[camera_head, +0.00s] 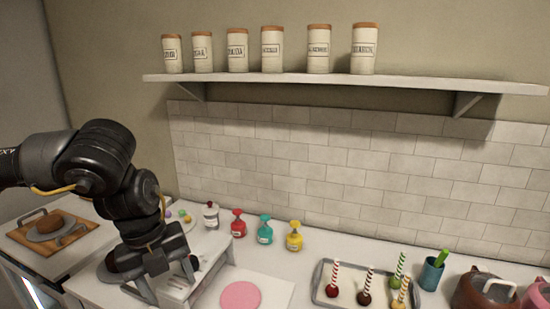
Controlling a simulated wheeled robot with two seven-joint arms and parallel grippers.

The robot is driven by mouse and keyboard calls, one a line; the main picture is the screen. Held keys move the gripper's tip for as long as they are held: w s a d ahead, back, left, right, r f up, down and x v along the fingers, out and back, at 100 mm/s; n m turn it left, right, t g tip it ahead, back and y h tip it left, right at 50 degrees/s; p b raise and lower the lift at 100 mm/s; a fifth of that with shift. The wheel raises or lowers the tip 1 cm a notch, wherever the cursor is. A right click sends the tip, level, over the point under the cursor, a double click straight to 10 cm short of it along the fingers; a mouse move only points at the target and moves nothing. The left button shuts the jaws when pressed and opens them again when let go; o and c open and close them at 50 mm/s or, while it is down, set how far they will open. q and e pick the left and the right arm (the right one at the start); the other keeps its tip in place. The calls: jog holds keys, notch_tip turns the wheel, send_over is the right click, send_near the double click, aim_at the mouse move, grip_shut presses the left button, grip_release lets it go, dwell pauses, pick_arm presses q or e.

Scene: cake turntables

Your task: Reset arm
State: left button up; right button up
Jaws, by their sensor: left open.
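My left arm reaches in from the left edge. My left gripper (168,288) points down over the white counter, with its two fingers apart and nothing seen between them. It is in front of a white stepped stand (222,274), and the arm hides part of that stand. A pink round disc (240,297) lies on a white board to the right of the gripper. I cannot tell whether the fingers touch anything. My right gripper is not in view.
Red (238,223), teal (265,229) and yellow (294,236) bottles stand behind. A tray (324,298) of striped-stick treats is at right, beside a teal cup (431,274). A brown cake (50,223) sits at far left. A shelf (340,81) of canisters hangs above.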

pick_arm(q)
jog(key=s+d+f+m+h, duration=0.1)
jog(key=s+d+f+h, duration=0.2)
jog(key=d, duration=0.6)
jog(key=s+d+f+m+h, duration=0.15)
jog(key=d+f+h, duration=0.3)
jog(key=d, duration=0.55)
jog(key=d+r+n+t+h, duration=0.2)
jog(key=d+n+t+h, duration=0.1)
jog(key=d+n+h, duration=0.4)
jog(key=w+a+f+n+t+y, duration=0.1)
jog(key=a+f+n+t+y, duration=0.6)
jog(key=a+f+n+y, duration=0.65)
jog(key=s+a+f+n+g+y, duration=0.2)
jog(key=s+a+f+n+g, duration=0.65)
jog(key=s+a+f, duration=0.8)
notch_tip(320, 180, down, 25)
jog(key=s+b, duration=0.1)
jog(key=s, duration=0.2)
jog(key=s+a+f, duration=0.1)
jog(key=s+f, duration=0.7)
jog(key=s+a+f+g, duration=0.1)
jog(key=s+a+f, duration=0.1)
jog(key=s+f, duration=0.6)
jog(key=shift+a+f+b, duration=0.2)
jog(key=shift+a+b, duration=0.1)
jog(key=shift+b, duration=0.15)
